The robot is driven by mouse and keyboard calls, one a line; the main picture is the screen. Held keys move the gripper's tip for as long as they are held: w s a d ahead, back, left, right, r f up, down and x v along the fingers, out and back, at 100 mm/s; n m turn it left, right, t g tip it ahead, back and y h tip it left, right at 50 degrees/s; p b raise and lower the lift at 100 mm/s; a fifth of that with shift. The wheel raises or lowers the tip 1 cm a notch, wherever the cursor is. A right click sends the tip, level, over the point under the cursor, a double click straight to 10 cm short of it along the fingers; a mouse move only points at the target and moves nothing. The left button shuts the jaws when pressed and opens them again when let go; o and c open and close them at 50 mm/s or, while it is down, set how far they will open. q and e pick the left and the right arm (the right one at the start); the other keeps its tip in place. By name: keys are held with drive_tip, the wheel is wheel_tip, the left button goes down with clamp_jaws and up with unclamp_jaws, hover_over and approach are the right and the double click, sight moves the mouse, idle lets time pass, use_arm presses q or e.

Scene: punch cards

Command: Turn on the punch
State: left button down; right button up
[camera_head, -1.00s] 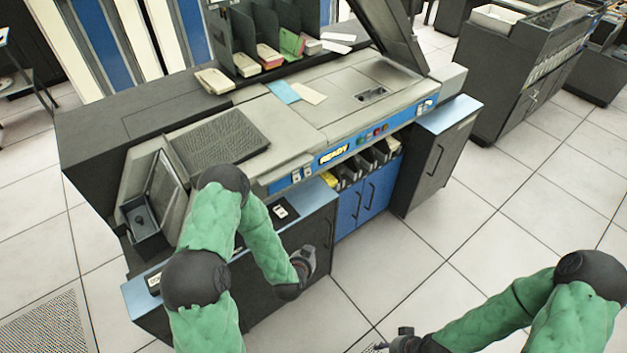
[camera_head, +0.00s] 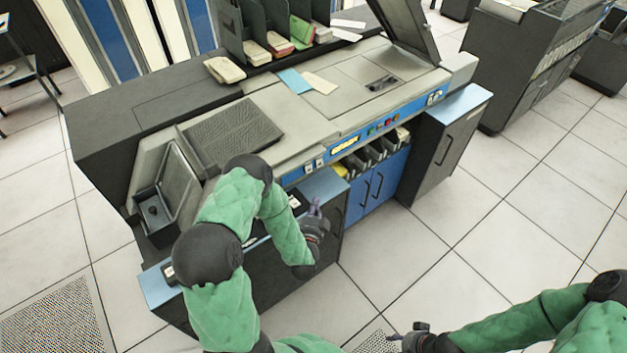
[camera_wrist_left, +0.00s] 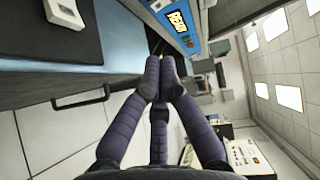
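The punch (camera_head: 300,112) is a grey machine with a blue front strip. The strip carries a yellow lit sign (camera_head: 345,145), small coloured buttons (camera_head: 381,125) and white switches (camera_head: 314,165) left of the sign. The sign also shows in the left wrist view (camera_wrist_left: 178,21). My left gripper (camera_head: 315,207) is just in front of the punch, below the strip's left part. In the left wrist view its fingertips (camera_wrist_left: 160,76) are together with nothing between them, and contact with the punch cannot be told. My right gripper (camera_head: 405,336) is low in front, away from the punch, its fingers unclear.
A blue-topped side cabinet (camera_head: 455,115) stands at the punch's right end. Blue doors with black handles (camera_head: 375,187) are below the strip. Card stacks (camera_head: 225,69) lie on top. Another machine (camera_head: 530,65) stands at back right. The tiled floor (camera_head: 480,240) in front is clear.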

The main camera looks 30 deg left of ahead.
sight(309, 167)
use_arm(q)
drive_tip(key=b+x, duration=0.2)
drive_tip(key=x, duration=0.8)
drive_tip(key=shift+w+a, duration=0.15)
drive_tip(key=shift+w+a+f, duration=0.1)
drive_tip(key=shift+w+a, duration=0.05)
drive_tip(key=shift+a, duration=0.45)
drive_tip(key=shift+w+a+f, duration=0.1)
drive_tip(key=shift+w+a, duration=0.05)
drive_tip(key=shift+a, duration=0.4)
drive_tip(key=shift+w+a+b, duration=0.3)
drive_tip(key=shift+a, duration=0.25)
